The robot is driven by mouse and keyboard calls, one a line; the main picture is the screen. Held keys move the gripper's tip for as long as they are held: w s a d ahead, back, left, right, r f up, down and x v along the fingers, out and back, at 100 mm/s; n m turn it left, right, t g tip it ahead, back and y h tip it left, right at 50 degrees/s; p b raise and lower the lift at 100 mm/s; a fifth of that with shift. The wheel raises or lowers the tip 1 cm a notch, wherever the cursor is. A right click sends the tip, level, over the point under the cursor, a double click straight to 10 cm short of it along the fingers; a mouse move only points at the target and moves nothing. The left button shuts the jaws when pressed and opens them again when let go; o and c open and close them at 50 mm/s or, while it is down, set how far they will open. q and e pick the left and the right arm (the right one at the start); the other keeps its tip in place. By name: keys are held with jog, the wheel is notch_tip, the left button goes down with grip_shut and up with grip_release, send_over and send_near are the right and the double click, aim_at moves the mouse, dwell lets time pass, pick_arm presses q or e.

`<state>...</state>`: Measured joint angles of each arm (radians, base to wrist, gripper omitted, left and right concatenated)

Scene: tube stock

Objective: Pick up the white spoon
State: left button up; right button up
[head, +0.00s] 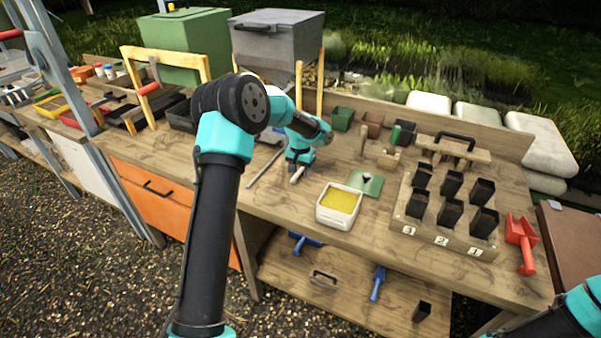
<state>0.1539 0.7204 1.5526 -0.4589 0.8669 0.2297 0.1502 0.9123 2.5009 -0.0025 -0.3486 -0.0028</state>
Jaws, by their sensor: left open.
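My left gripper (298,170) is over the middle of the wooden bench, left of a white tub with yellow contents (339,204). It is open. A short pale piece (297,174) shows right at its fingertips; I cannot tell whether it is the white spoon or part of the gripper. No other white spoon can be made out. My right arm shows only at the lower right corner, and its gripper is out of view.
A thin grey rod (265,166) lies left of the gripper. A green plate (366,182) is behind the tub. A numbered wooden rack (430,236) with black pots and a red scoop (522,241) stand to the right. A grey hopper (275,40) rises behind.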

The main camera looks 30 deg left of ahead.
aim_at(300, 170)
pick_arm(q)
grip_shut()
dwell(0.5)
jog(key=shift+r, duration=0.15)
jog(key=shift+r, duration=1.55)
jog(key=shift+s+d+r, duration=0.15)
jog(key=shift+s, duration=0.1)
jog(key=s+d, duration=0.2)
jog(key=s, duration=0.2)
jog(key=s+d+r, duration=0.1)
jog(key=s+d, duration=0.2)
jog(key=s, duration=0.1)
jog(key=s+d, duration=0.3)
jog(key=s, duration=0.2)
jog(key=shift+r, duration=0.15)
